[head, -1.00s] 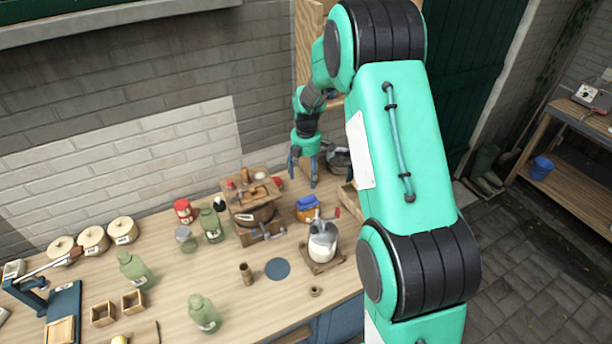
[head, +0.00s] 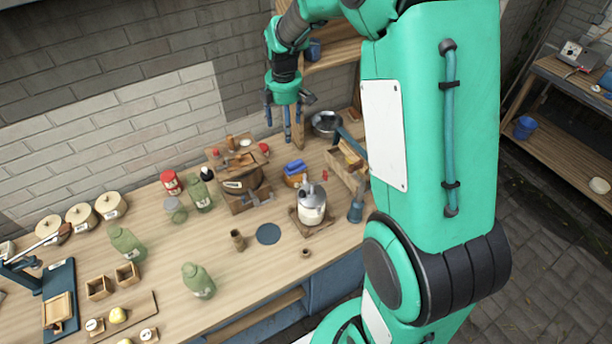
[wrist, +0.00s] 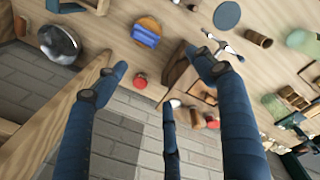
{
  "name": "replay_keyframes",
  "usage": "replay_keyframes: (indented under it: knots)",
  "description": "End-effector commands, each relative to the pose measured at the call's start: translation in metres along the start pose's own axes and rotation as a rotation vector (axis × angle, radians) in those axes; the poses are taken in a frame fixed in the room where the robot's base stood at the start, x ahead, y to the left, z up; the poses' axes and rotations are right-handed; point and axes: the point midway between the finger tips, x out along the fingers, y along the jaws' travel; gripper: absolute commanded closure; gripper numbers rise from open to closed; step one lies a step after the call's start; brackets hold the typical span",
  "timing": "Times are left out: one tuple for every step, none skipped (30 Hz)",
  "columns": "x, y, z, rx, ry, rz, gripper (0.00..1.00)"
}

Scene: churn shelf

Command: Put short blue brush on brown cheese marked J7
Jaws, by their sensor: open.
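A short blue brush-like block (head: 294,166) lies on an orange-brown round piece (head: 292,181) at the back of the table, right of the wooden churn. In the wrist view, the blue block (wrist: 145,36) overlaps the brown round top (wrist: 150,22). I cannot read any mark on the brown piece, so J7 is not confirmed. My gripper (head: 285,128) hangs above the back of the table, apart from the blue block. Its blue fingers are spread and empty, and they also show in the wrist view (wrist: 160,82).
A wooden churn (head: 242,183) stands left of the blue block and a white-and-metal canister (head: 312,205) in front. A dark metal bowl (head: 326,123) and a wooden crate (head: 345,172) are to the right. Several green bottles (head: 197,280) stand left. A blue disc (head: 268,234) lies flat.

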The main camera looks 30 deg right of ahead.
Motion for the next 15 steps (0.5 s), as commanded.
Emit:
replay_keyframes:
  knots:
    - [-0.018, -0.009, -0.004, 0.037, 0.004, 0.017, 0.3]
    - [-0.026, -0.015, -0.005, 0.061, 0.005, 0.023, 0.3]
    - [-0.037, -0.023, -0.008, 0.093, 0.008, 0.033, 0.3]
    - [-0.046, -0.029, -0.009, 0.118, 0.011, 0.041, 0.3]
    - [-0.053, -0.035, -0.011, 0.142, 0.014, 0.048, 0.3]
    - [-0.064, -0.043, -0.013, 0.175, 0.018, 0.058, 0.3]
    - [-0.072, -0.049, -0.014, 0.2, 0.022, 0.066, 0.3]
    - [-0.079, -0.055, -0.015, 0.224, 0.025, 0.072, 0.3]
    - [-0.089, -0.064, -0.017, 0.256, 0.03, 0.081, 0.3]
    - [-0.096, -0.071, -0.018, 0.281, 0.034, 0.088, 0.3]
    - [-0.102, -0.077, -0.019, 0.305, 0.039, 0.094, 0.3]
    - [-0.111, -0.086, -0.02, 0.337, 0.045, 0.103, 0.3]
    - [-0.118, -0.093, -0.021, 0.362, 0.05, 0.11, 0.3]
    - [-0.124, -0.1, -0.022, 0.386, 0.055, 0.115, 0.3]
    - [-0.133, -0.109, -0.022, 0.419, 0.062, 0.124, 0.3]
